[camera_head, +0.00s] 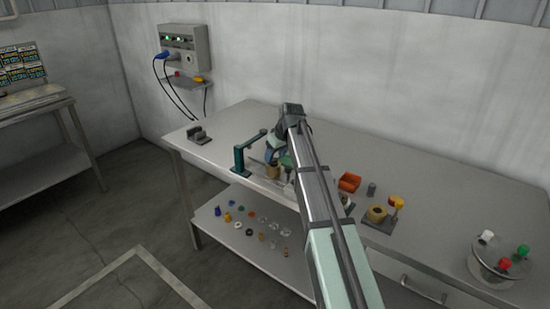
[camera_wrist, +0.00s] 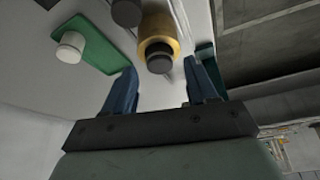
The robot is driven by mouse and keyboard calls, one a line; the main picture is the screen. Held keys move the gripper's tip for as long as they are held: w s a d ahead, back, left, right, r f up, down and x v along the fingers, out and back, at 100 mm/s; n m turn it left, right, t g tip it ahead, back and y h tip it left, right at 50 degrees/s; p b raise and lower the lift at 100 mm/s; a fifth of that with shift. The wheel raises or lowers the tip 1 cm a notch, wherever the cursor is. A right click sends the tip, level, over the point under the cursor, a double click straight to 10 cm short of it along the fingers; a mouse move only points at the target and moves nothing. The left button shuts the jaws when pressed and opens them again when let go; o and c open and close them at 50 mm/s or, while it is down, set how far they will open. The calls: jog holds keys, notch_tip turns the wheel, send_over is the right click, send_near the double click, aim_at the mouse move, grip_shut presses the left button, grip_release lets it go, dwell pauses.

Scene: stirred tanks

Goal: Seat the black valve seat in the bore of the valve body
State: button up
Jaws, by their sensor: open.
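In the wrist view, my gripper (camera_wrist: 161,70) is open, with its two blue fingers apart. Beyond the fingertips, roughly between them in the picture, is a brass cylinder (camera_wrist: 152,24), which looks like the valve body. A dark round piece (camera_wrist: 157,58) shows at its near end; I cannot tell whether this is the black valve seat or whether it sits in the bore. In the head view, the gripper is at the middle of the bench near a small brass part (camera_head: 272,172), partly hidden by my arm.
A teal post with an arm (camera_head: 240,160) stands left of the gripper. An orange bin (camera_head: 349,182), a grey cylinder (camera_head: 371,190) and a brass cup (camera_head: 376,214) on a base stand to the right. The wrist view shows a green plate (camera_wrist: 100,50) bearing a white cylinder (camera_wrist: 70,44).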

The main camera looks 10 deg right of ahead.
jog(key=v, duration=1)
jog(key=shift+r, duration=0.25)
jog(key=s+a+f+n+g+y, duration=0.1)
jog(key=s+a+f+n, duration=0.15)
jog(key=s+f, duration=0.5)
jog(key=s+a+f+n, duration=0.2)
jog(key=s+a+f, duration=0.2)
jog(key=f, duration=0.6)
jog(key=s+d+f+m+g+h, duration=0.1)
jog(key=s+f+m+g, duration=0.1)
jog(key=s+f, duration=0.7)
jog(key=s+d+f+m+g, duration=0.15)
jog(key=s+f, duration=0.25)
jog(key=f, duration=0.8)
jog(key=s+d+f+m+g+h, duration=0.1)
jog(key=s+d+f+m+g, duration=0.15)
jog(key=s+f, duration=0.65)
jog(key=s+d+f+m+g, duration=0.1)
jog(key=s+f, duration=0.4)
jog(key=s, duration=0.3)
jog(key=s+f+m+g, duration=0.1)
jog(key=s+f+m, duration=0.1)
jog(key=s+f, duration=0.3)
jog(key=s+d+f+m+g+h, duration=0.1)
jog(key=s+f, duration=0.5)
jog(key=s, duration=0.6)
jog(key=shift+s+d+g, duration=0.15)
jog(key=shift+d+g, duration=0.15)
jog(key=shift+g, duration=0.1)
